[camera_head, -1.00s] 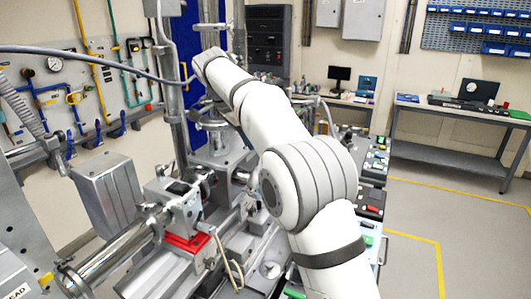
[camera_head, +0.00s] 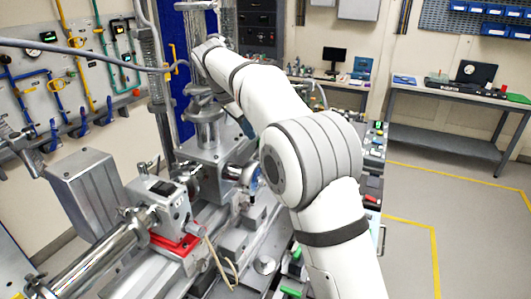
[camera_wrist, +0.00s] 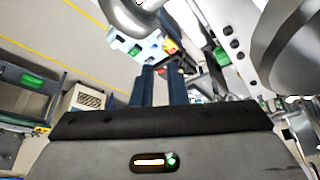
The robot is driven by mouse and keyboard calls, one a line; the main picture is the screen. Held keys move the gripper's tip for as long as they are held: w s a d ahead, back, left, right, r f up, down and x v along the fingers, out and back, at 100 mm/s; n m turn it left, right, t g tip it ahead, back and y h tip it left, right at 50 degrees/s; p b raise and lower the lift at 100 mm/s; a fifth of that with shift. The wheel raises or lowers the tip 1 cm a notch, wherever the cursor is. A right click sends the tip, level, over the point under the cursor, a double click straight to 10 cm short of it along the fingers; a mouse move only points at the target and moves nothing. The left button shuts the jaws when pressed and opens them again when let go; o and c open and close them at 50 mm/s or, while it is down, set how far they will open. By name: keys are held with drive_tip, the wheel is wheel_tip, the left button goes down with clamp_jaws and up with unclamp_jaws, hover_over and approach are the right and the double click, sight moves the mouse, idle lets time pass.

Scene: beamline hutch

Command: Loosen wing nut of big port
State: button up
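A vertical metal stack of flanges (camera_head: 208,118) stands on the beamline in the head view, and a horizontal tube (camera_head: 105,257) lies at the lower left. I cannot tell which is the big port, and I cannot make out a wing nut. In the head view my arm reaches toward the top of the flange stack, and its far end hides my gripper. In the wrist view my gripper (camera_wrist: 161,70) shows two dark blue fingers with a narrow gap. I see nothing held between them. A large rounded metal part (camera_wrist: 292,50) is at the right of that view, apart from the fingers.
A grey box (camera_head: 85,190) and a block on a red plate (camera_head: 172,243) crowd the left. A wall panel with pipes (camera_head: 60,75) is behind them. A grey bench (camera_head: 450,143) stands at the back right. The floor at right is clear, with yellow lines.

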drive_tip(key=p+x, duration=0.2)
drive_tip(key=x, duration=0.7)
drive_tip(key=shift+w+f, duration=0.1)
drive_tip(key=shift+c, duration=0.3)
clamp_jaws()
drive_tip(key=shift+f, duration=0.1)
